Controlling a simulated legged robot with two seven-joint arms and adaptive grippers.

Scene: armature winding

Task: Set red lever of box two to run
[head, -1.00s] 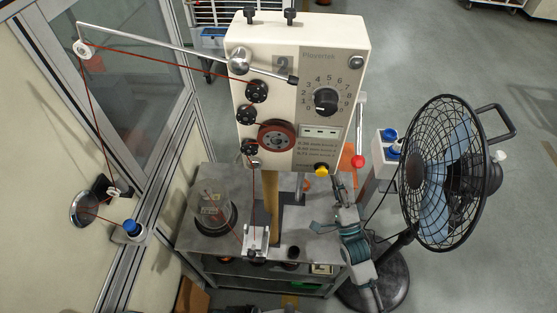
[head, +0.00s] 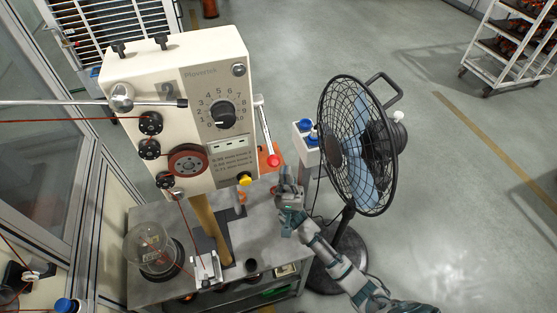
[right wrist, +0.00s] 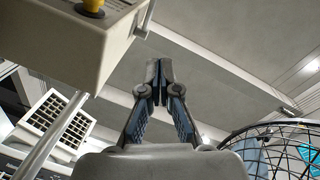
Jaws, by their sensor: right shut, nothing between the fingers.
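The cream winding box (head: 175,110) stands on a post, its dial side facing me. Its red lever (head: 273,160) is a pale rod on the box's right side, hanging down with the red knob at the bottom. My right gripper (head: 288,172) is shut and empty, just right of and below the red knob in the head view; I cannot tell whether they touch. In the right wrist view its closed fingertips (right wrist: 160,68) point up beside the box's underside (right wrist: 70,45). The red knob is not clear there. My left gripper is not in view.
A black fan (head: 360,145) stands close on the right, its cage also at the right wrist view's edge. A yellow button (head: 245,179) sits at the box's lower corner. A blue-capped white box (head: 308,145) is behind the gripper. Red wire runs left from the spools.

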